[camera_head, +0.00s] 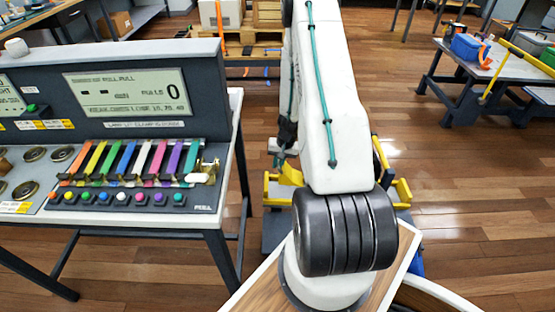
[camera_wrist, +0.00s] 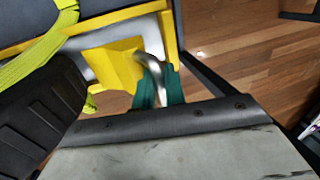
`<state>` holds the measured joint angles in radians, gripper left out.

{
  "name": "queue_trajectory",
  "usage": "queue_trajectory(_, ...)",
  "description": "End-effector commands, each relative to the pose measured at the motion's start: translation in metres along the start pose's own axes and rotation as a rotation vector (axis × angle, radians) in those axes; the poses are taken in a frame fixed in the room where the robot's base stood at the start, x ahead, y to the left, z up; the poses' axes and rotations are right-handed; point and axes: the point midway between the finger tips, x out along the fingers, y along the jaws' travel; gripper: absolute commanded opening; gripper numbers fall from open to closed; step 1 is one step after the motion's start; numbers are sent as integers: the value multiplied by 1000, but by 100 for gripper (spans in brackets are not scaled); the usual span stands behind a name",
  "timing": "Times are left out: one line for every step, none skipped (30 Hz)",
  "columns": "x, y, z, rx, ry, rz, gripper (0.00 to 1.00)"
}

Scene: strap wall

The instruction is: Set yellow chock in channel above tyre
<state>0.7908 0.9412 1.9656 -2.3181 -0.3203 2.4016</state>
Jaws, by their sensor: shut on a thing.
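My gripper (camera_wrist: 160,88), with teal fingertips, is shut on that handle. The black tyre (camera_wrist: 30,115) lies at the left, its tread facing the chock. A yellow rail (camera_wrist: 125,13) runs behind the chock; I cannot tell whether this is the channel or whether the chock touches it. In the head view my arm hides most of this area, and the gripper end is small and dark beside it.
A lime strap (camera_wrist: 45,40) crosses near the tyre in the wrist view. In the head view a control desk (camera_head: 130,130) stands close on the left. A worktable (camera_head: 500,72) is at the far right. The wooden floor (camera_head: 480,210) between is clear.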

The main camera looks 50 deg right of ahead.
Motion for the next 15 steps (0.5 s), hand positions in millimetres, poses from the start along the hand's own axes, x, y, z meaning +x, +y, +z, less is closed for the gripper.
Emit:
queue_trajectory(5,1,0,1,-1,0,0)
queue_trajectory(7,1,0,1,0,0,0)
queue_trajectory(10,2,0,-1,0,0,0)
queue_trajectory(12,2,0,-2,0,0,0)
queue_trajectory(15,2,0,-1,0,0,0)
queue_trajectory(18,3,0,-1,0,0,0)
queue_trajectory(20,3,0,-2,0,1,0)
queue_trajectory(22,4,0,-2,0,1,0)
queue_trajectory(26,5,0,-1,0,1,0)
queue_trajectory(28,5,0,-1,-1,0,0)
queue_trajectory(30,6,0,-1,-1,0,0)
queue_trajectory(33,6,0,-2,0,0,0)
queue_trajectory(35,7,0,-2,0,0,0)
queue_trajectory(38,7,0,-1,0,0,0)
queue_trajectory(41,8,0,-2,0,0,0)
